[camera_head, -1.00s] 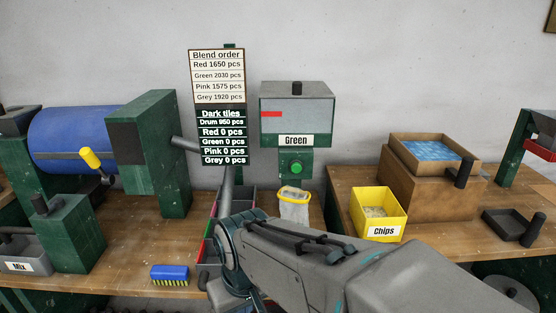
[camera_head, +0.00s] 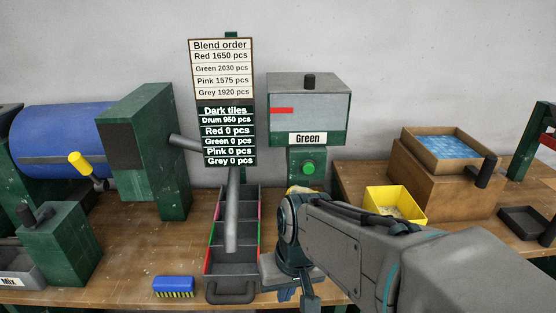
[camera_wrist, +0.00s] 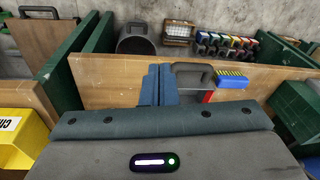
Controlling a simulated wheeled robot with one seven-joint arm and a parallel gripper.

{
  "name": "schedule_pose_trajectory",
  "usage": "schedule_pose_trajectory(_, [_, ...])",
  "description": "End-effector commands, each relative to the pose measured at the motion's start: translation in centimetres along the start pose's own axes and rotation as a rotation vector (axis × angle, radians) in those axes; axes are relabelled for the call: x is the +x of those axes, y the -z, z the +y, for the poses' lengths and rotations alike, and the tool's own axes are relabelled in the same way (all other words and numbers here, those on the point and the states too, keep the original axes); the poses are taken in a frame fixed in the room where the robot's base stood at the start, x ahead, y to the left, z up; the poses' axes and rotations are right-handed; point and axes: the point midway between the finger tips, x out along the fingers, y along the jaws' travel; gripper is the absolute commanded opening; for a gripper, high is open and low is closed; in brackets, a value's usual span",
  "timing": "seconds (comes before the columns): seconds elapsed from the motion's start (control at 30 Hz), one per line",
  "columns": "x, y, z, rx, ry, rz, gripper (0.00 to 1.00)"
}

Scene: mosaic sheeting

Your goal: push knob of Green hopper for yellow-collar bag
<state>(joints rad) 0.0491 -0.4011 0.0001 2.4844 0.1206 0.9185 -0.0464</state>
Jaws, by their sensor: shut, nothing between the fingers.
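The Green hopper (camera_head: 309,105) is a grey box on a green stand with a "Green" label and a red bar on its front. Its round green knob (camera_head: 308,168) sits below the label, unobstructed. The yellow-collar bag (camera_head: 302,190) is under the knob; only a strip of yellow shows above my arm, and the rest is hidden. My gripper (camera_head: 297,296) hangs low in front of the bench edge, below and apart from the knob, shut and empty. In the wrist view its blue-grey fingers (camera_wrist: 159,84) are together, before a wooden bench.
A compartment tray (camera_head: 232,270) stands left of my gripper under a grey chute. A blue brush (camera_head: 174,286) lies further left. A yellow chips bin (camera_head: 395,205) and a wooden box (camera_head: 440,180) with blue tiles stand right. The order board (camera_head: 223,100) stands behind.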

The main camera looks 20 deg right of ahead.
Motion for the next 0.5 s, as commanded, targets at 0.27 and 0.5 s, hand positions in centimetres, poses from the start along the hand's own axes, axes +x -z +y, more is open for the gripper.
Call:
schedule_pose_trajectory(0.27, [-0.3, 5.2, -1.2, 0.400, 0.356, -0.042, 0.00])
schedule_pose_trajectory(0.5, [-1.6, 13.2, 2.5, 0.808, 0.684, 0.092, 0.00])
